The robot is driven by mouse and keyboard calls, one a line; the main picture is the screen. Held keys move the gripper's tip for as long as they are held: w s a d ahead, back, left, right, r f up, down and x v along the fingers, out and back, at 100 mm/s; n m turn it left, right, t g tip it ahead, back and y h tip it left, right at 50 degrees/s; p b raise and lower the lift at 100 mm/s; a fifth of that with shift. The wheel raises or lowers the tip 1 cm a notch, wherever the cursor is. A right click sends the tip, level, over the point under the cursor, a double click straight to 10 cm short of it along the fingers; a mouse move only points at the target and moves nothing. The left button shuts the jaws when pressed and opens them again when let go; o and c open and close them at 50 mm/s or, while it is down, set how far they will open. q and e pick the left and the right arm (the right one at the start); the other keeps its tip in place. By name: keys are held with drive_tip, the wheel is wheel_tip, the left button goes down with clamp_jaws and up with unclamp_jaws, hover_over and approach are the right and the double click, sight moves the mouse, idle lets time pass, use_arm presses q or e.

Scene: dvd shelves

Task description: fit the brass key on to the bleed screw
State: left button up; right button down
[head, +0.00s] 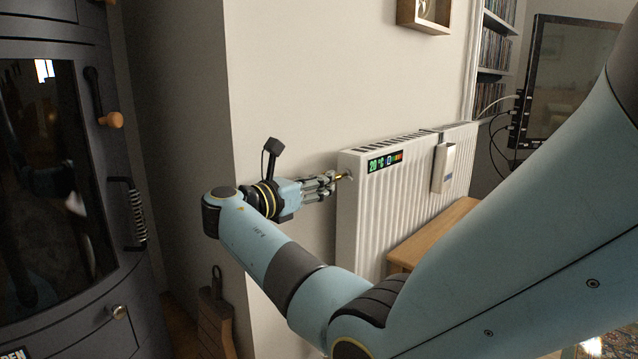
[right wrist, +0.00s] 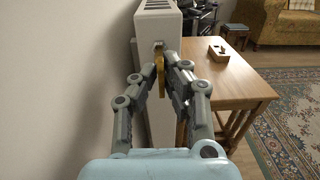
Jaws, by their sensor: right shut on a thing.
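The white radiator (head: 375,215) stands against the wall, and its narrow end (right wrist: 158,30) faces my right gripper. My right gripper (head: 328,183) is shut on the brass key (right wrist: 160,72), which sticks out ahead of the fingers. In the head view the brass key (head: 339,178) shows as a small gold bit between the fingertips and the radiator's end. The bleed screw (right wrist: 158,45) is at the upper part of that end, right by the key's tip. I cannot tell whether the key is around the screw or just in front of it. My left gripper is not in view.
A wooden table (right wrist: 225,82) stands beside the radiator with a small wooden box (right wrist: 218,55) on it. A dark stove (head: 70,180) fills the left side. A brush (head: 215,310) hangs low on the wall. A white device (head: 443,168) hangs on the radiator's front.

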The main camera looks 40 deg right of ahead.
drive_tip(key=shift+d, duration=0.7)
drive_tip(key=c, duration=1.4)
unclamp_jaws()
drive_tip(key=shift+o, duration=0.2)
drive_tip(key=a, duration=1.2)
drive_tip(key=shift+s, duration=0.3)
